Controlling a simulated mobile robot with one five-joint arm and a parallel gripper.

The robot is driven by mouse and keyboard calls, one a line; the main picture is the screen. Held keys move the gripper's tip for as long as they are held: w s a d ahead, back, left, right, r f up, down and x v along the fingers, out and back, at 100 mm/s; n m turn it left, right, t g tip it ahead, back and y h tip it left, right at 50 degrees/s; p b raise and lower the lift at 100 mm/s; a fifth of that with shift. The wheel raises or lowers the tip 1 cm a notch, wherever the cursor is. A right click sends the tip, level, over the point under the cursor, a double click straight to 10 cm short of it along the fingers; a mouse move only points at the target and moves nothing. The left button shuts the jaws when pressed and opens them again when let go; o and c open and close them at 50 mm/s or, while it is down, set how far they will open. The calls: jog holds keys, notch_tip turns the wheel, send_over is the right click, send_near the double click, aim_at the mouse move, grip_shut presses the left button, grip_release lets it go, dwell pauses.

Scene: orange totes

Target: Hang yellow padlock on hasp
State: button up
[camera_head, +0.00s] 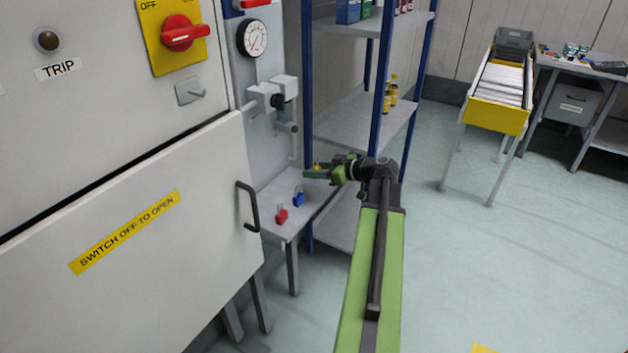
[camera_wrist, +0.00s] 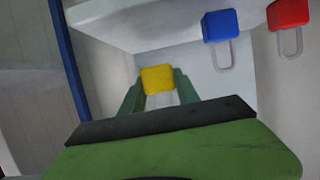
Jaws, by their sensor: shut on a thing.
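The yellow padlock (camera_wrist: 158,79) sits between the two green fingertips of my gripper (camera_wrist: 160,84), which is shut on it. In the head view only a small yellow bit of the padlock (camera_head: 317,166) shows at the tips of my gripper (camera_head: 316,172), near the small shelf's back right. A grey plate with a protruding staple, which looks like the hasp (camera_head: 190,92), is on the cabinet below the red rotary switch (camera_head: 182,33). It is up and left of my gripper, well apart from it.
A blue padlock (camera_head: 299,199) and a red padlock (camera_head: 282,216) are on the small grey shelf (camera_head: 290,234). A gauge (camera_head: 252,38) and valve fittings (camera_head: 275,93) stick out above. A black door handle (camera_head: 248,206) and a blue rack post (camera_head: 381,80) stand close by.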

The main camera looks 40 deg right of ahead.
jog(key=s+d, duration=0.2)
jog(key=s, duration=0.7)
jog(key=shift+s+d, duration=0.15)
dwell(1.0)
